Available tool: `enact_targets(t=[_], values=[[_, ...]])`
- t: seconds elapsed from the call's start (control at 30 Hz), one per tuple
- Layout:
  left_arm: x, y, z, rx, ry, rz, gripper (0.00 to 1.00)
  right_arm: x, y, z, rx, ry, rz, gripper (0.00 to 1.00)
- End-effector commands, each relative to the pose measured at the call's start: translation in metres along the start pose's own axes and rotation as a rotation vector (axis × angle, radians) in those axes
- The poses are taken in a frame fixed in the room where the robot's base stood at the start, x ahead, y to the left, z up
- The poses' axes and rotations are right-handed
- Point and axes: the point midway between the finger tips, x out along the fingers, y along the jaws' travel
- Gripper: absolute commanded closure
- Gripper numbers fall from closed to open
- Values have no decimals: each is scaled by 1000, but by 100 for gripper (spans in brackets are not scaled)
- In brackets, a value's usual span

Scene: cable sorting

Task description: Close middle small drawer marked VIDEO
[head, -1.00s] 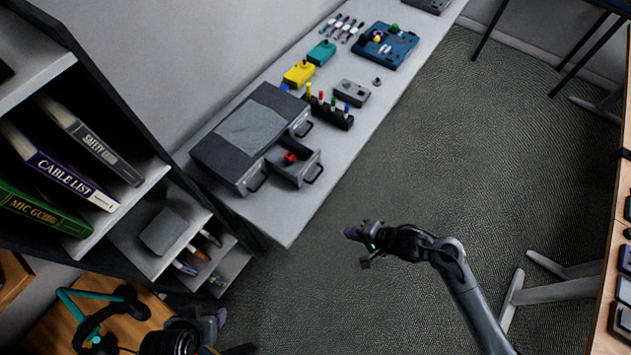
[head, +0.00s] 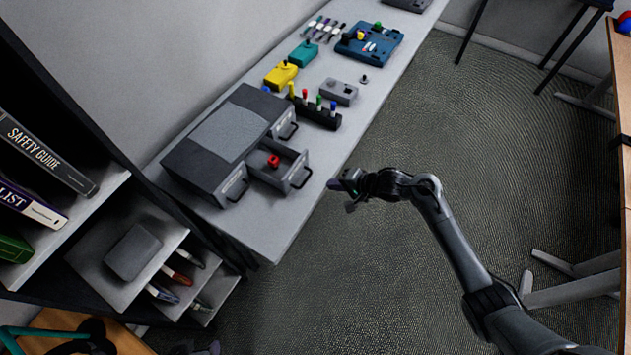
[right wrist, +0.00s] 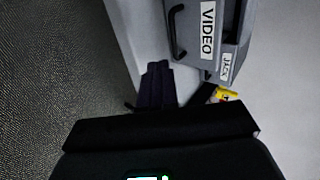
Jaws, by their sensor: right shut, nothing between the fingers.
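The middle small drawer (head: 290,168) stands pulled out of the grey drawer unit (head: 180,160), with a red object (head: 273,160) inside. In the right wrist view a drawer front (right wrist: 225,12) bears the VIDEO label (right wrist: 208,30) and a dark handle (right wrist: 174,32). A JACK label (right wrist: 226,66) shows below it. My right gripper (head: 334,185) is shut and empty, to the right of the open drawer's handle (head: 302,179) and apart from it. Its dark fingers show in the right wrist view (right wrist: 157,86). My left gripper is not in view.
The drawer unit sits at the near end of a long grey table (head: 262,240). Behind it are a black rack of coloured plugs (head: 316,112), a grey box (head: 339,92) and a yellow box (head: 281,74). A dark shelf with books (head: 45,150) stands at left.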

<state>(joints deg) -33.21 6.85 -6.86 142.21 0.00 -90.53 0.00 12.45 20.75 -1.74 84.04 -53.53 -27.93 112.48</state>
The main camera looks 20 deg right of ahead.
Motion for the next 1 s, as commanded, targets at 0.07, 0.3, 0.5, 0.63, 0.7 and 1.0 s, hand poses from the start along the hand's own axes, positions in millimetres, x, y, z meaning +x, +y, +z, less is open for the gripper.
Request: enact_targets(t=[0.07, 0.3, 0.5, 0.63, 0.7, 1.0], values=[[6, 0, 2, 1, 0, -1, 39, 18, 1, 0, 1, -1, 0, 100], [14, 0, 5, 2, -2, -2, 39, 53, -7, 0, 0, 0, -1, 100], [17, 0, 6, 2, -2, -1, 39, 69, -15, 0, 0, 0, 1, 100], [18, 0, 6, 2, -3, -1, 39, 73, -18, 0, -1, 2, 0, 100], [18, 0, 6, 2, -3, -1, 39, 74, -18, 0, 0, 2, 0, 100], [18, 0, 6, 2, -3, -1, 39, 74, -18, 0, 0, 1, 0, 100]])
